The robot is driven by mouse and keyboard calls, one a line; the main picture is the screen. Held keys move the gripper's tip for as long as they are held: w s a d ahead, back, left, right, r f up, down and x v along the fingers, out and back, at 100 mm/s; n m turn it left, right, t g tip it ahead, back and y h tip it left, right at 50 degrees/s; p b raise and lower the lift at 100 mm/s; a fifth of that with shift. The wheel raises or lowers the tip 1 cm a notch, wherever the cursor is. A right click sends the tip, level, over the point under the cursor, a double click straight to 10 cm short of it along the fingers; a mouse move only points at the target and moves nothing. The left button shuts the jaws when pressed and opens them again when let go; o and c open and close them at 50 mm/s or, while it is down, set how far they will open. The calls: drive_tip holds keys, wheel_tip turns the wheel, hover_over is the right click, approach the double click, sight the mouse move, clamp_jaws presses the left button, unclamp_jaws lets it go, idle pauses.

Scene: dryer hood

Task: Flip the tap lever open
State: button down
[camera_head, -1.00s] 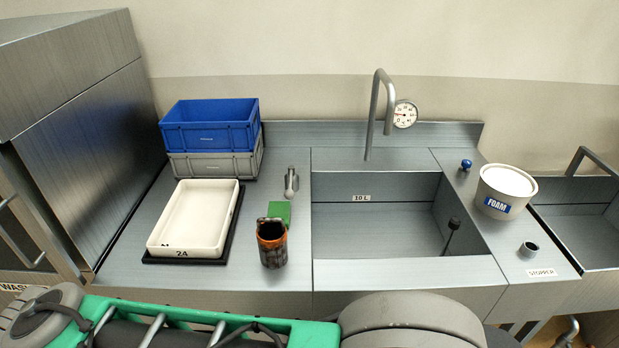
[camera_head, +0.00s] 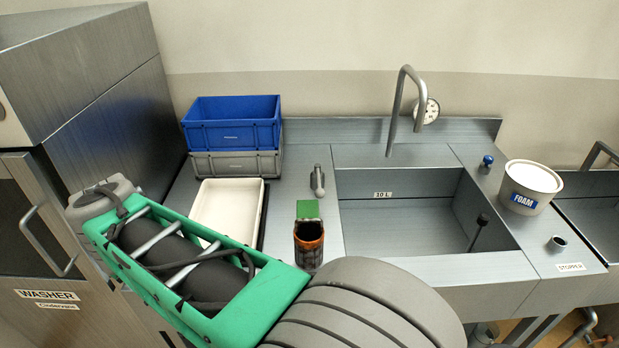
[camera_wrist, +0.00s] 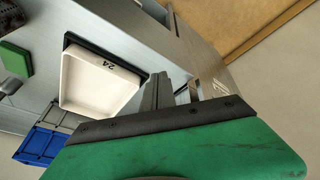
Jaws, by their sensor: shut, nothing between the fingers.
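A small grey lever (camera_head: 317,180) stands on the steel counter just left of the sink, behind the green block. Part of it seems to show at the left edge of the wrist view (camera_wrist: 11,84). The curved steel spout (camera_head: 403,108) rises behind the sink (camera_head: 400,226). My gripper (camera_wrist: 168,88) is shut and empty in the wrist view, beside the white tray and well apart from the lever. In the head view my green and grey arm crosses the front left, and the fingertips are not visible there.
The white tray (camera_head: 221,186) lies left of the lever, with the blue crate (camera_head: 232,122) on a grey crate (camera_head: 236,163) behind. The green block (camera_head: 307,209) and orange-black cup (camera_head: 308,244) stand in front. A blue knob (camera_head: 487,162) and foam tub (camera_head: 530,187) are right of the sink.

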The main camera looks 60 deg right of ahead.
drive_tip(key=d+r+m+g+h+p, duration=0.15)
drive_tip(key=d+m, duration=0.25)
drive_tip(key=d, duration=1.1)
drive_tip(key=d+r+m+g+h, duration=0.2)
drive_tip(key=d+r+m+g, duration=0.15)
drive_tip(key=d, duration=1.15)
drive_tip(key=s+d+f+m+g, duration=0.1)
drive_tip(key=s+d+m, duration=0.2)
drive_tip(key=s+d, duration=0.4)
drive_tip(key=shift+d, duration=0.85)
drive_tip(key=shift+h, duration=0.25)
drive_tip(key=shift+f, duration=0.15)
